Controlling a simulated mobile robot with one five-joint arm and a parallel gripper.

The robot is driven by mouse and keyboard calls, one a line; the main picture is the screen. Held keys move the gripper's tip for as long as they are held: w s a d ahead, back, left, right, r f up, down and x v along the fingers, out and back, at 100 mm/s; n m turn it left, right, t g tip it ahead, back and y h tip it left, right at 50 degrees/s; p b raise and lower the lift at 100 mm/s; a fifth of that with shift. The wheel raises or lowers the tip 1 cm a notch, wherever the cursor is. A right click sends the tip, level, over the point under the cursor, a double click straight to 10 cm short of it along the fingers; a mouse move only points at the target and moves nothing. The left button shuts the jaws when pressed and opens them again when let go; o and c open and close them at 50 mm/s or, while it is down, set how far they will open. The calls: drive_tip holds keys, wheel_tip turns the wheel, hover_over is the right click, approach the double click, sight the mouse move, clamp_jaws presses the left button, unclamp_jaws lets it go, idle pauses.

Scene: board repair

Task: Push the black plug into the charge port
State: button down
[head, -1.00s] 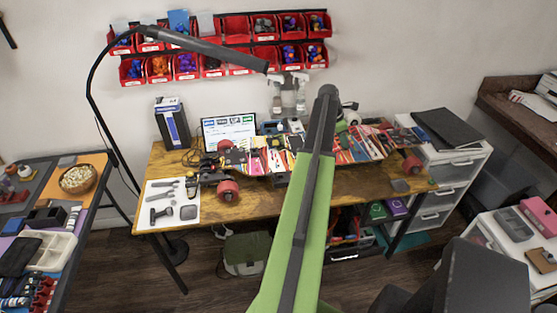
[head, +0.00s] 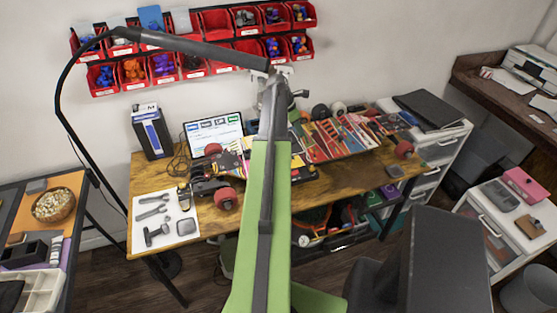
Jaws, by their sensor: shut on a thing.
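My green and grey arm (head: 262,210) rises through the middle of the head view and crosses in front of the workbench. I cannot make out the black plug or the charge port. A skateboard with a colourful striped deck (head: 335,135) lies across the bench, partly hidden behind my arm. Its red wheels show at the left (head: 226,198) and the right (head: 404,148).
The wooden bench (head: 345,186) carries a white mat with tools (head: 152,204), a laptop (head: 214,132) and a blue-black box (head: 152,132). A black lamp (head: 200,44) arches over it. Red bins (head: 217,22) hang behind. White drawers (head: 436,150) stand at the right.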

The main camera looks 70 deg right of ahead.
drive_tip(key=w+a, duration=0.2)
drive_tip(key=a, duration=1.6)
drive_tip(key=f+b, duration=0.6)
drive_tip(key=shift+s+a+f, duration=0.1)
drive_tip(key=shift+s+f, duration=0.05)
drive_tip(key=shift+s, duration=0.05)
drive_tip(key=shift+f+b, duration=1)
drive_tip(key=shift+b, duration=0.1)
idle(1.1)
drive_tip(key=c, duration=0.9)
unclamp_jaws()
drive_tip(key=shift+w, duration=0.1)
drive_tip(key=shift+r, duration=0.15)
drive_tip(key=shift+r+p, duration=1.4)
drive_tip(key=shift+p, duration=0.15)
